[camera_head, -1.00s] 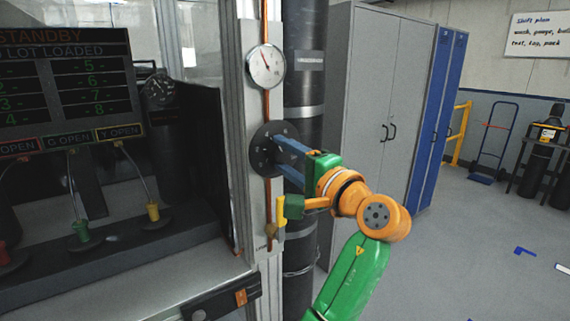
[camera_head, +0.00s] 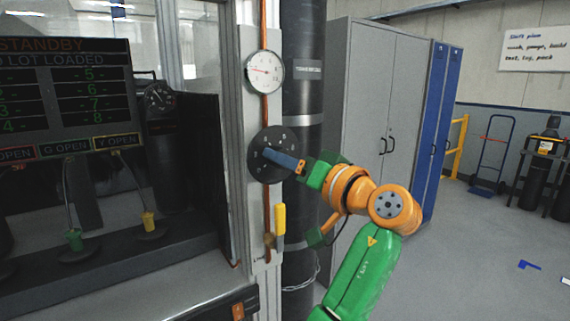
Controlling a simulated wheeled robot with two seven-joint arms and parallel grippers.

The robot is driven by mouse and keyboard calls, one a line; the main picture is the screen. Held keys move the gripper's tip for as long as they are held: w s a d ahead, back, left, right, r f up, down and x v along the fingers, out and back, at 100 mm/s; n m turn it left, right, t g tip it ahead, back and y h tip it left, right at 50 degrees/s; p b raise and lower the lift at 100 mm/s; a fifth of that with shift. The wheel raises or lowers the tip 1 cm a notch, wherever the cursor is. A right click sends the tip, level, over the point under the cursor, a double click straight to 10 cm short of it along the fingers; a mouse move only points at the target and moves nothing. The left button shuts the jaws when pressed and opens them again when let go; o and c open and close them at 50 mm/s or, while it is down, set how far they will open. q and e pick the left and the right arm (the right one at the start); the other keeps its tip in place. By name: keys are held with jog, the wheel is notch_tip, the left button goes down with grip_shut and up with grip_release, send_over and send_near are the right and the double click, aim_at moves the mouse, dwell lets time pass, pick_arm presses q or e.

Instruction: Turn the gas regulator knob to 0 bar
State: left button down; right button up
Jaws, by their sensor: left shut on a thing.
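The regulator (camera_head: 257,172) shows as a dark round dial plate on the grey post, with small pale marks around its face. My left gripper (camera_head: 272,155) reaches it from the right, blue fingers at the plate's middle. It is shut on the knob, which the fingers hide. The fingers are rolled so that they nearly overlap. A white round pressure gauge (camera_head: 264,72) sits above on the copper pipe; its red needle points left, slightly up. The figures on the plate and gauge are too small to read surely. My right gripper is not in view.
A dark pipe (camera_head: 304,60) stands just behind. A glazed cabinet with a lot display (camera_head: 66,95) is left. Grey lockers (camera_head: 382,100) stand behind; floor at right is mostly open.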

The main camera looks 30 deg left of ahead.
pick_arm(q)
jog(key=shift+r+n, duration=0.15)
jog(key=shift+n, duration=1.75)
jog(key=shift+r+n, duration=0.1)
jog(key=shift+n, duration=2.1)
jog(key=shift+c, duration=1.5)
grip_release()
jog(key=shift+f, duration=0.1)
jog(key=b+v, duration=0.2)
jog(key=v, duration=0.5)
